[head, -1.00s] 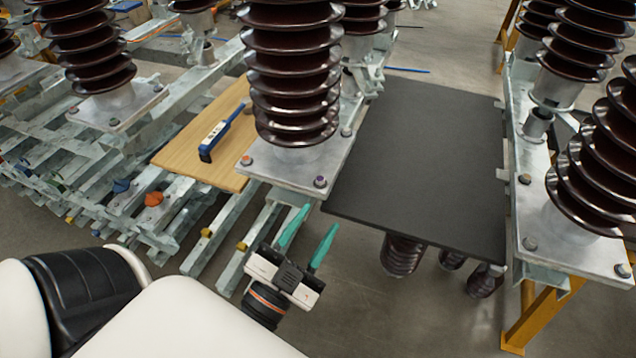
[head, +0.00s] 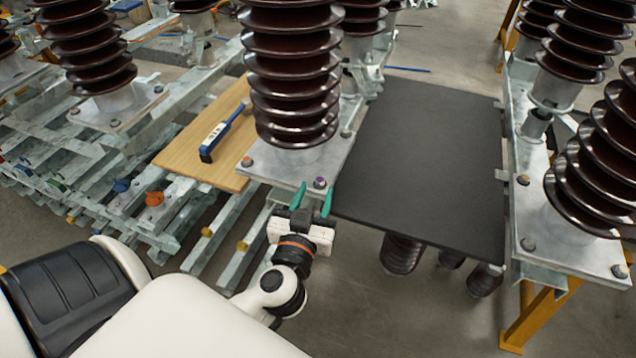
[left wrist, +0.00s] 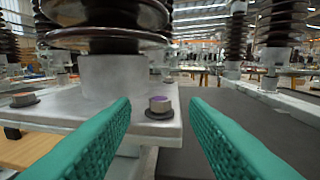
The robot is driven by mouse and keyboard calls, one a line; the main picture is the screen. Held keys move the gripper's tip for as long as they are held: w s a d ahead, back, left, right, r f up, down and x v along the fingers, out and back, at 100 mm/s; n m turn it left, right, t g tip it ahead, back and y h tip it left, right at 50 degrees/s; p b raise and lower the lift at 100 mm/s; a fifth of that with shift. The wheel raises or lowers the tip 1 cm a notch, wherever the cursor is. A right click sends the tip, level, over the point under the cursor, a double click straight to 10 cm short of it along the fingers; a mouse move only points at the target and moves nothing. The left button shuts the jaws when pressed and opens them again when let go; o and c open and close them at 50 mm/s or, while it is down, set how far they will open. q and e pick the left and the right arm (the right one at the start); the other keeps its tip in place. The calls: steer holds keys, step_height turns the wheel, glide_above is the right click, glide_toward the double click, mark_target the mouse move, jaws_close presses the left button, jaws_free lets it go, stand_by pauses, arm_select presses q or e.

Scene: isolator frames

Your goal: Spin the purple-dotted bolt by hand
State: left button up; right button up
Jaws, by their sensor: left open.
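The purple-dotted bolt (head: 320,183) stands at the front right corner of the metal base plate (head: 285,168) under the middle brown insulator. In the left wrist view the bolt (left wrist: 159,107) shows its purple top and a washer below it, in the gap between the green fingers. My left gripper (head: 314,197) is open and empty, its fingertips close in front of the bolt and on either side of it in the picture. I cannot tell whether a finger touches it. My right gripper does not show.
An orange-dotted bolt (head: 247,161) sits at the plate's left corner. The large insulator (head: 292,80) rises behind the bolt. A black board (head: 425,160) lies to the right. A wooden board (head: 205,150) with a blue tool (head: 221,132) lies to the left.

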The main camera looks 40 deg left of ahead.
mark_target(316, 183)
arm_select(q)
steer(key=shift+x, duration=1.6)
steer(key=shift+c, duration=0.2)
jaws_close()
steer(key=m+h+p, duration=0.1)
steer(key=p, duration=0.1)
steer(key=m+t+h+p, duration=0.1)
steer(key=h+p, duration=0.1)
steer(key=shift+s+a+r+m+h, duration=0.1)
steer(key=shift+a+r+m+h, duration=0.1)
steer(key=shift+r+m+h, duration=0.1)
steer(key=shift+a+f+m+h+p, duration=0.1)
steer(key=shift+m+h+p, duration=0.35)
steer(key=shift+h, duration=0.35)
steer(key=shift+f+m+h, duration=0.15)
steer(key=shift+m+h, duration=0.2)
steer(key=shift+h, duration=0.25)
steer(key=h, duration=0.1)
steer(key=m+h+b, duration=0.1)
steer(key=shift+a+f+m+h, duration=0.15)
steer(key=shift+f+m+h, duration=0.1)
steer(key=shift+m+h, duration=0.05)
steer(key=m+h+b, duration=0.1)
steer(key=h+b, duration=0.1)
steer(key=shift+m+b, duration=0.3)
steer(key=shift+b, duration=0.05)
steer(key=shift+a+r+m+g+h+b, duration=0.15)
steer(key=shift+m+g+h+b, duration=0.2)
steer(key=shift+h+b, duration=0.25)
